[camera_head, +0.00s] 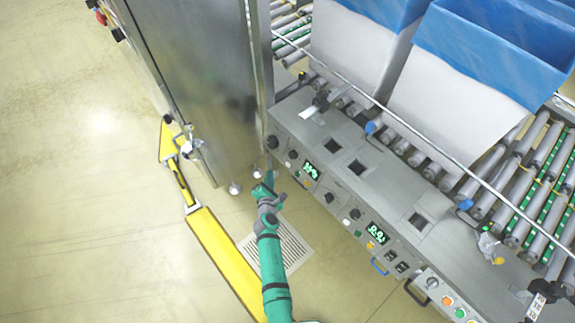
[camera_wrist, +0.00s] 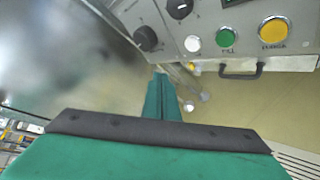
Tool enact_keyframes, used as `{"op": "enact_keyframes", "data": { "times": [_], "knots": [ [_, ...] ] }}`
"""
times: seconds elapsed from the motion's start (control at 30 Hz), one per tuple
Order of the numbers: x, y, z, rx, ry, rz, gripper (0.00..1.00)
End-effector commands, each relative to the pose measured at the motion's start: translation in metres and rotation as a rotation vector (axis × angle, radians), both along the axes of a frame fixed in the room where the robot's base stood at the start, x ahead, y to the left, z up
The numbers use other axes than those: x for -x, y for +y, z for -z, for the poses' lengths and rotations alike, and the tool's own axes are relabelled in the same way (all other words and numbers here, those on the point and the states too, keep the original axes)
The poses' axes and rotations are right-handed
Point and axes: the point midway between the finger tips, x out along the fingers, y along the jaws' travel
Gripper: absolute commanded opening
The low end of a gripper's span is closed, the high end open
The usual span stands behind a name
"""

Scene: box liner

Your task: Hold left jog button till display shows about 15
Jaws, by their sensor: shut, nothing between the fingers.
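A left control panel on the grey machine has a lit green display (camera_head: 311,170); its digits are too small to read surely. In the wrist view a white button (camera_wrist: 193,43) sits left of a green button (camera_wrist: 225,37) and a yellow button (camera_wrist: 273,30); the white button's label is not legible. Only a sliver of a display shows at the top edge there. My gripper (camera_head: 269,178) is shut and empty, in front of the left panel. In the wrist view its teal fingertips (camera_wrist: 160,73) are below and left of the white button, seemingly apart from it.
Black knobs (camera_wrist: 146,39) are left of the buttons, and a black handle (camera_wrist: 240,70) juts out below them. A second panel has its own display (camera_head: 377,233) to the right. A steel cabinet (camera_head: 195,75) stands at left, with a yellow floor barrier (camera_head: 225,255) beside my arm.

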Motion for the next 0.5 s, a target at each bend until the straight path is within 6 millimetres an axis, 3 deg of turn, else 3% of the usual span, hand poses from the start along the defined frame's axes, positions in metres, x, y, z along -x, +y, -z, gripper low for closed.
{"op": "enact_keyframes", "data": {
  "times": [0.5],
  "knots": [
    [-0.034, -0.047, 0.019, 0.002, -0.001, 0.001, 0.00]
  ]
}}
